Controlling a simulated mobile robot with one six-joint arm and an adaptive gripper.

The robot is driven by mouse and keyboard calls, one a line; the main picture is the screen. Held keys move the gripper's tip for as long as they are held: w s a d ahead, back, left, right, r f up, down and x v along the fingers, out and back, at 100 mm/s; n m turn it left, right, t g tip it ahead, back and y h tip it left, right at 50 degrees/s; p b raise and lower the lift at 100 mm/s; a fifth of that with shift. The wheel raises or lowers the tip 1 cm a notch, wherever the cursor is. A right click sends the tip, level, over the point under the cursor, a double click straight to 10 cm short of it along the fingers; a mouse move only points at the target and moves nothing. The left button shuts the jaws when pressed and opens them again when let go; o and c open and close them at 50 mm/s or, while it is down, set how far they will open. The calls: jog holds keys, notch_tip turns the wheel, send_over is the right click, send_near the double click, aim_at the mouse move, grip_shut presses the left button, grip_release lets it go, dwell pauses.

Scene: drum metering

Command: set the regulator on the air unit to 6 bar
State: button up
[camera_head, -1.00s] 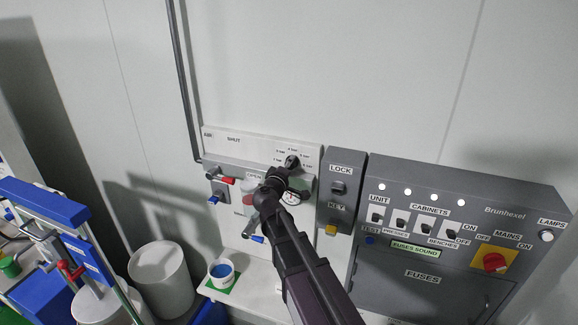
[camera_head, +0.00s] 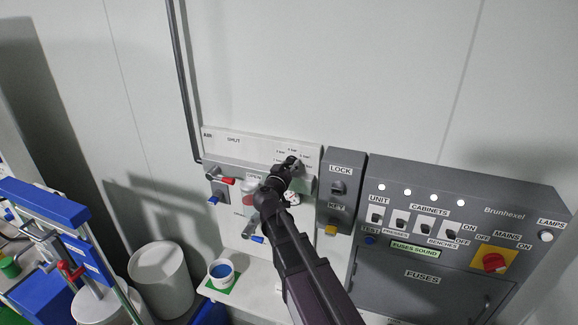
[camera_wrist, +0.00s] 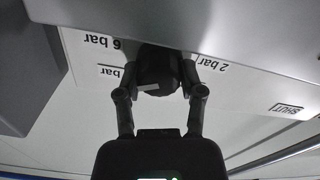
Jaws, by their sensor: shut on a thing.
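The air unit (camera_head: 222,146) is a white panel on the wall with AIR and SHUT lettering. Its regulator knob, black and round, shows in the wrist view (camera_wrist: 155,72) between my fingers. My gripper (camera_head: 292,163) is shut on the knob; it also shows in the wrist view (camera_wrist: 160,80). The wrist view is upside down. The 6 bar label (camera_wrist: 102,41) is left of the knob and the 2 bar label (camera_wrist: 208,64) is right of it. Another bar label (camera_wrist: 112,71) is partly hidden by a finger. I cannot tell which value the knob points to.
The grey LOCK/KEY box (camera_head: 342,190) and the Brunhexel switch panel (camera_head: 440,275) stand close to the right. A red-handled valve (camera_head: 222,181) and blue levers sit on the air unit left of my arm. The wall above is clear.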

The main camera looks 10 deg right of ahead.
jog(key=m, duration=0.3)
jog(key=shift+w+r+m, duration=0.1)
jog(key=shift+w+m, duration=0.05)
jog(key=shift+m, duration=2.05)
jog(key=o, duration=1.1)
jog(key=shift+d, duration=0.1)
jog(key=shift+o, duration=0.2)
jog(key=shift+s, duration=0.25)
jog(key=v, duration=1.2)
jog(key=shift+w, duration=0.15)
